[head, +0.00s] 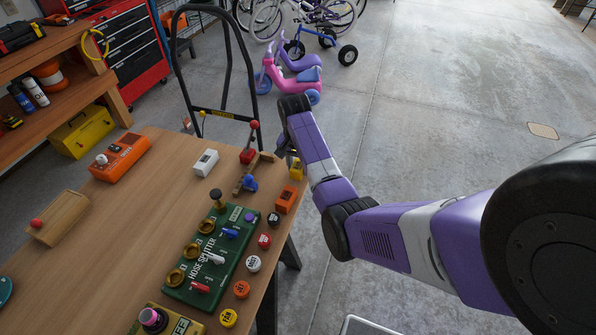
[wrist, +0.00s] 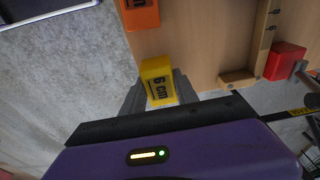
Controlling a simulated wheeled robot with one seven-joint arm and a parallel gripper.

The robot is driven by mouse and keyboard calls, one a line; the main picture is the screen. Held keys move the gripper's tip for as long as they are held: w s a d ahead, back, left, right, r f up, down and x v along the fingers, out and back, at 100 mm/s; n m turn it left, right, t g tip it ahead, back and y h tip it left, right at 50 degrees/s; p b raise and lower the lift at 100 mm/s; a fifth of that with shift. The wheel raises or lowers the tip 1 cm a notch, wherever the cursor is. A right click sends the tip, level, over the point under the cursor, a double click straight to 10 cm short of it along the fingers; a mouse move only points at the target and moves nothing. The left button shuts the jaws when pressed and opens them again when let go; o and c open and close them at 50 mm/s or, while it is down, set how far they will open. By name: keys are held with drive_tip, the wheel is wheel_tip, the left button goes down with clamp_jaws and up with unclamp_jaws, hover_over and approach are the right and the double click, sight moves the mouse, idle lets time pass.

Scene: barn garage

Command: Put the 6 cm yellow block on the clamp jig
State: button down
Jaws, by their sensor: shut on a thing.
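The yellow block (wrist: 157,82), marked "6 cm", is between the two fingers of my gripper (wrist: 158,92), which is shut on it. In the head view the yellow block (head: 296,169) shows at the table's right edge, partly hidden by my gripper (head: 293,160). I cannot tell its height above the table. The jig (wrist: 258,48) also shows in the wrist view, apart from the block.
An orange block (head: 286,200) stands close to the held block, near the table edge. A red block (head: 248,156) is by the jig, and a white block (head: 205,162) is left of it. A green hose splitter board (head: 232,247) and several round caps lie nearer.

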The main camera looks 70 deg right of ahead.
sight(298, 165)
wheel_tip(298, 165, up, 18)
drive_tip(key=p, duration=0.4)
drive_tip(key=shift+f, duration=0.15)
